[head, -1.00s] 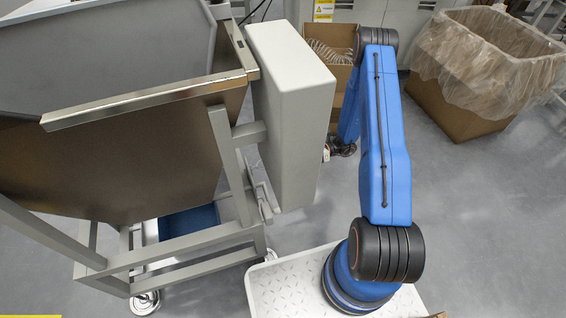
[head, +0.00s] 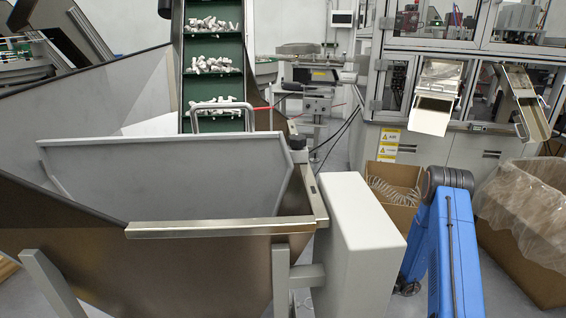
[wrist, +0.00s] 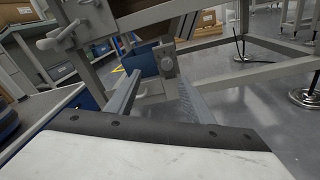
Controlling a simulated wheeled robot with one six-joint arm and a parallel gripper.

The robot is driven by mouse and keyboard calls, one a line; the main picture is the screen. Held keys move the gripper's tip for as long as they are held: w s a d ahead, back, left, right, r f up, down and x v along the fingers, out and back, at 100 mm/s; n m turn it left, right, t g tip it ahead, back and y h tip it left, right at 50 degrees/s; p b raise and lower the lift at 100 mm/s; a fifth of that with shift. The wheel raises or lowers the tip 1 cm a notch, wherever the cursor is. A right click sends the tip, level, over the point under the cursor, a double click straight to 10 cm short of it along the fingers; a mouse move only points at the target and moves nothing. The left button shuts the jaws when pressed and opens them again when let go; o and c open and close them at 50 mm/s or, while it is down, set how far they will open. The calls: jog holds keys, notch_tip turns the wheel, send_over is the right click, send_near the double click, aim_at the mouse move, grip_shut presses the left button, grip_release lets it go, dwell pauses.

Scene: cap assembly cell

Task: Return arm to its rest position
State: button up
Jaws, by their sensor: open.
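My blue arm (head: 455,260) shows at the lower right of the head view, to the right of the grey box on the hopper's side. Its lower part is cut off by the frame and its gripper end is not visible there. In the wrist view my gripper (wrist: 160,85) has its two fingers apart, with nothing held between them. Beyond the fingers are grey frame bars (wrist: 225,55) and a blue bin (wrist: 140,60). I cannot tell how far the fingers are from the bars.
A large metal hopper (head: 220,229) fills the left of the head view, with a green conveyor (head: 213,80) carrying white parts behind it. A cardboard box (head: 395,180) and a bag-lined carton (head: 530,250) stand near my arm.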

jog(key=s+a+r+n+g+h, duration=0.1)
jog(key=s+r+n+h, duration=0.25)
jog(key=r, duration=0.55)
jog(key=s+r+n+h, duration=0.3)
jog(key=s+r+n, duration=0.15)
jog(key=r, duration=0.45)
jog(key=s+a+r+n+g+h, duration=0.1)
jog(key=s+r+n+h, duration=0.25)
jog(key=r, duration=0.65)
jog(key=s+d+r+n+t+h, duration=0.2)
jog(key=s+r+n+t+h, duration=0.1)
jog(key=s+r, duration=0.4)
jog(key=s+d+r+n+t+h, duration=0.2)
jog(key=s+r+n, duration=0.4)
jog(key=s, duration=0.4)
jog(key=r+t+h, duration=0.1)
jog(key=t, duration=0.1)
jog(key=shift+s+r+t+h, duration=0.15)
jog(key=shift+s+t+h, duration=0.15)
jog(key=shift+s+t, duration=0.1)
jog(key=shift+s+d+r+n+t+h, duration=0.35)
jog(key=shift+s+d+n+t, duration=0.2)
jog(key=shift+s, duration=0.2)
jog(key=shift+c, duration=0.3)
